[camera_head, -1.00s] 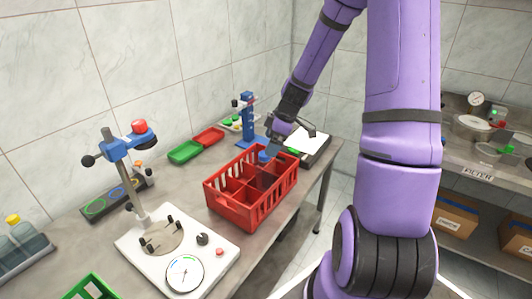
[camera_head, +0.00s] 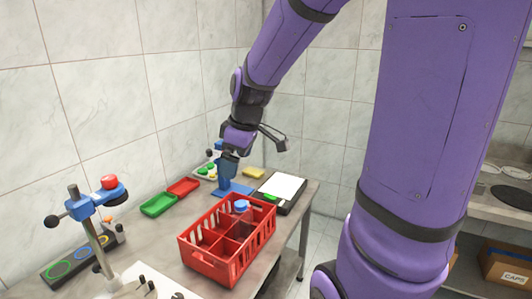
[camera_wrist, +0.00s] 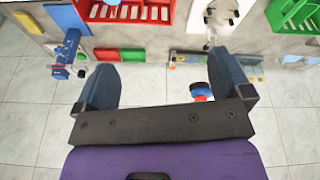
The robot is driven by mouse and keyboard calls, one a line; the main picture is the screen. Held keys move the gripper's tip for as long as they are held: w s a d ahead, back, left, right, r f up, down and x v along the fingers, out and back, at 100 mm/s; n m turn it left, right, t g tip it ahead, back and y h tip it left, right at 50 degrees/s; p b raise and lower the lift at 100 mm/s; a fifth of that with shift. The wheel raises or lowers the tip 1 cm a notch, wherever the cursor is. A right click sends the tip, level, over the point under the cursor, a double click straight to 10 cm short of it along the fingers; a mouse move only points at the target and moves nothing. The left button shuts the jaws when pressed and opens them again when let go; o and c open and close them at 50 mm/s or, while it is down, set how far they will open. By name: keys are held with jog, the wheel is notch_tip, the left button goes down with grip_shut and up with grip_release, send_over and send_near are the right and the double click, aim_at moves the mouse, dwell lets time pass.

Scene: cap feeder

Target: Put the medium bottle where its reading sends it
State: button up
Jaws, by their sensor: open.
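A blue-capped bottle (camera_head: 242,208) stands in a compartment of the red divided crate (camera_head: 208,262); its lower part is hidden, and I cannot tell its size class. My gripper (camera_head: 228,171) hangs behind and above the crate, apart from the bottle, in front of a blue stand (camera_head: 236,189). In the wrist view my gripper (camera_wrist: 165,82) has its fingers wide apart with nothing between them. The red crate (camera_wrist: 150,13) shows at that view's top edge. The white-based test stand (camera_head: 137,275) with blue clamp and red knob is partly cut off; its dial face is not readable.
A green tray (camera_head: 158,205) and a red tray (camera_head: 183,187) lie left of the blue stand. A black device with a white top (camera_head: 282,187) lies at the table's far right. A ringed panel (camera_head: 75,258) is at left. A shelf with boxes (camera_head: 505,262) stands at right.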

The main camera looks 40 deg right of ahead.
jog(key=s+a+r+m+t, duration=0.1)
jog(key=s+a+r+m, duration=0.2)
jog(key=s, duration=0.5)
jog(key=s+a+r+m+t+h, duration=0.1)
jog(key=s+a+r+m, duration=0.1)
jog(key=s+r, duration=0.4)
jog(key=s+m, duration=0.1)
jog(key=s, duration=0.2)
jog(key=shift+a+m, duration=0.3)
jog(key=shift+a, duration=0.1)
jog(key=shift+w, duration=0.1)
dwell(1.1)
